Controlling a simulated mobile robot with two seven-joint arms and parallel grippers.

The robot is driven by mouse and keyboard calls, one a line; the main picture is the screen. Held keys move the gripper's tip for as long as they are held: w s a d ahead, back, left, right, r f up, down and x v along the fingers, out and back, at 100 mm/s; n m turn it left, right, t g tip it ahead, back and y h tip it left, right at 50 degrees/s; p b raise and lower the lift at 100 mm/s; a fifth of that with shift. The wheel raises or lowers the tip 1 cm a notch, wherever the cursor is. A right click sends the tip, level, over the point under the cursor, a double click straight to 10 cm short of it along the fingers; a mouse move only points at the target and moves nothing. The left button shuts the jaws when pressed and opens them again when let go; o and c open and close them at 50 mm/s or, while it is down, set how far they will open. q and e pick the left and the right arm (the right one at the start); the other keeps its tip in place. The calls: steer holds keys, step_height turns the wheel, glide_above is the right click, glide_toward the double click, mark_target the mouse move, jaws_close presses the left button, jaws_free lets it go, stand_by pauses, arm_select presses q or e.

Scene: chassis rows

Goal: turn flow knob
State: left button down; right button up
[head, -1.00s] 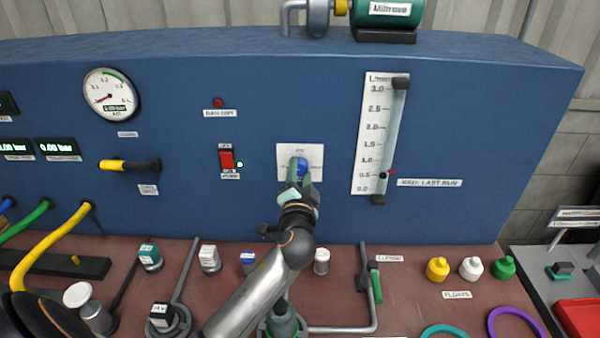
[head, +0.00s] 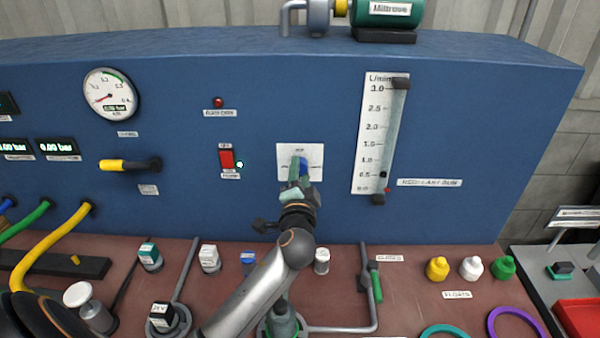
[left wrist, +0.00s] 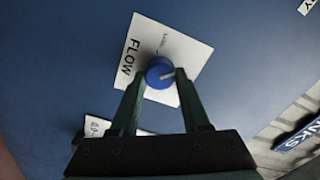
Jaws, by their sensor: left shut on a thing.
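The blue flow knob (head: 303,166) sits on a white card (head: 316,150) in the middle of the blue panel. In the left wrist view the knob (left wrist: 159,70) has a pale pointer line and the card (left wrist: 145,42) reads FLOW. My left gripper (left wrist: 160,75) is shut on the knob, one finger on each side. In the head view the same gripper (head: 299,172) partly covers the knob. The flow meter (head: 371,130) stands to the right, with its black float (head: 383,174) near 0.5 and a red marker (head: 388,190) near 0.0. My right gripper is out of view.
A red power switch (head: 227,159) is left of the knob, with a gauge (head: 110,95) and a yellow-handled valve (head: 112,165) farther left. Below, the bench (head: 410,300) holds pipes, a green-handled valve (head: 376,287) and several coloured floats.

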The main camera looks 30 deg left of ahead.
arm_select(q)
steer(key=shift+m, duration=5)
steer(key=shift+c, duration=1.9)
jaws_free()
steer(key=shift+f, duration=0.1)
steer(key=b+v, duration=0.2)
steer(key=v, duration=1)
steer(key=shift+s, duration=0.3)
